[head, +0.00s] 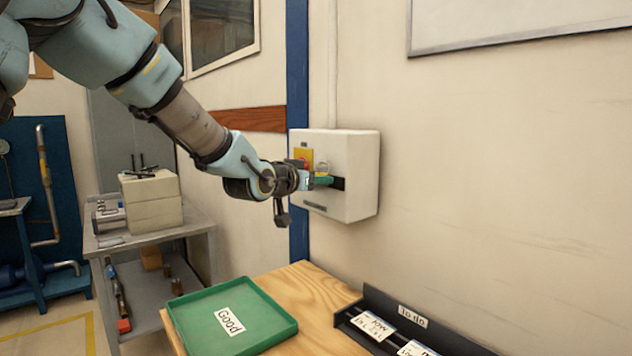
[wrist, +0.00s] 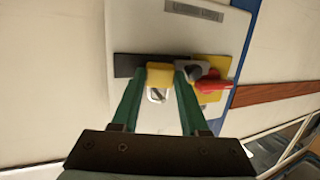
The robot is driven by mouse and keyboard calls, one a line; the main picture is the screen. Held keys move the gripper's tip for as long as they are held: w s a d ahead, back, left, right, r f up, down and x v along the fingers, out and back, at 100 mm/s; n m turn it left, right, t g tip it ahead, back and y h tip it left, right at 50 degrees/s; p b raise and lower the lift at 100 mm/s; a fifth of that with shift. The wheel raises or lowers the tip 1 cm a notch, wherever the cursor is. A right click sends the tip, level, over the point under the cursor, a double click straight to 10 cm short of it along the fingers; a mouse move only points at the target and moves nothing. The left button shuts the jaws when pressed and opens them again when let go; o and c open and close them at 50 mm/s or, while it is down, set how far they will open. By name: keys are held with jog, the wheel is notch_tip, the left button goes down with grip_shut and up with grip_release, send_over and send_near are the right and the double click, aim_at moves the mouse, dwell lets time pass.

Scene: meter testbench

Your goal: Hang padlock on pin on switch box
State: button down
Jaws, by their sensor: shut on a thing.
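The white switch box (head: 358,195) hangs on the wall and fills the upper middle of the wrist view (wrist: 180,32). On its face are a yellow plate (wrist: 222,66), a red handle (wrist: 212,84), a dark grey knob-like part (wrist: 190,70) and a black strip (wrist: 126,65). My gripper (wrist: 160,73) is shut on the yellow padlock (wrist: 160,78), with a green finger on each side. The padlock is right in front of the box face, by the black strip and the grey part. I cannot tell whether its shackle is around the pin. In the head view my gripper (head: 321,181) is at the box front.
Below is a wooden table (head: 306,288) with a green tray (head: 262,340) marked "Good" and a black rack (head: 352,304) marked "to do". A metal cart (head: 190,226) stands at the left. The space in front of the box's right side is free.

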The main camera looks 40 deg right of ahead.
dwell(0.3)
jog(key=shift+c, duration=1.7)
grip_release()
jog(key=shift+a, duration=0.1)
jog(key=a+p, duration=0.2)
jog(key=a, duration=0.7)
jog(key=shift+w, duration=0.25)
jog(key=shift+d, duration=0.1)
